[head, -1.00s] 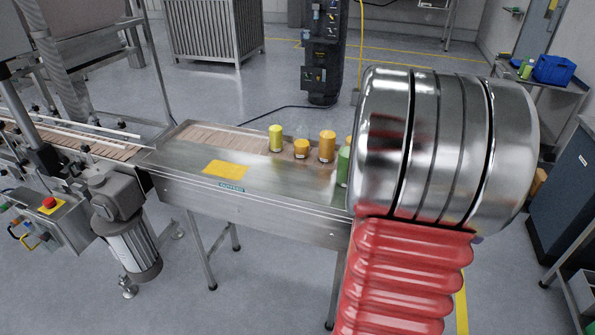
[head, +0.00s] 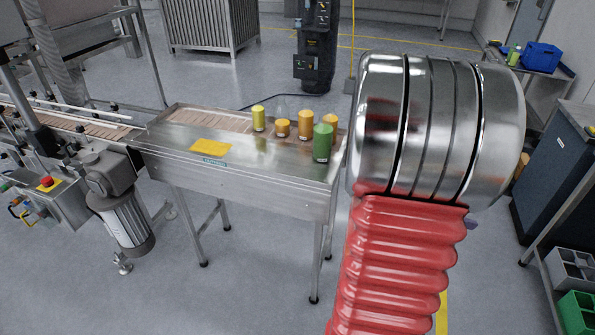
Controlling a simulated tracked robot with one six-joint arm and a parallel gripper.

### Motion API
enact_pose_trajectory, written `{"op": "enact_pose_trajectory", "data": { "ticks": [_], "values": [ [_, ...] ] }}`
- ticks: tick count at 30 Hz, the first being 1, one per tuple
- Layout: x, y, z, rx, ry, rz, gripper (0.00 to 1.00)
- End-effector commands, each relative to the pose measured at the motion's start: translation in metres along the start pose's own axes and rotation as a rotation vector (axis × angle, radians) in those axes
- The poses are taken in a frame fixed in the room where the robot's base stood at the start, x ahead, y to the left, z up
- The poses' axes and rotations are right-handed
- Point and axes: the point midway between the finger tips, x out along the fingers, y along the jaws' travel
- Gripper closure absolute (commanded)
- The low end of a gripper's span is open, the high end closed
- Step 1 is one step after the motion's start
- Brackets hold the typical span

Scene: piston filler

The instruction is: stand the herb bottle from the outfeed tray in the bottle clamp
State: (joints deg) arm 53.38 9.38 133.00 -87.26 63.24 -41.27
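The outfeed tray (head: 165,154) is a steel table with a raised rim at the left centre of the head view. Several bottles and jars stand upright on its right half: a green bottle (head: 322,143) nearest the front edge, a tall yellow one (head: 258,119), a short orange one (head: 283,128) and a taller orange one (head: 305,127). A clear one stands behind them, and another orange one is partly hidden behind the green. I cannot tell which is the herb bottle by its label. My arm fills the right centre. My gripper and the bottle clamp are not in view.
A conveyor (head: 62,118) with a motor (head: 126,215) and a control box with a red button (head: 46,182) stands at the left. A dark cabinet (head: 553,165) and a side table with a blue bin (head: 543,55) are at the right. Grey floor is open in front of the tray.

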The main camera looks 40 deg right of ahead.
Motion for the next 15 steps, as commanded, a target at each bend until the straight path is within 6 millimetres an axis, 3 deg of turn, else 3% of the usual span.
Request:
{"op": "enact_pose_trajectory", "data": {
  "ticks": [15],
  "values": [
    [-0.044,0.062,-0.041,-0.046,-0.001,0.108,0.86]
  ]
}}
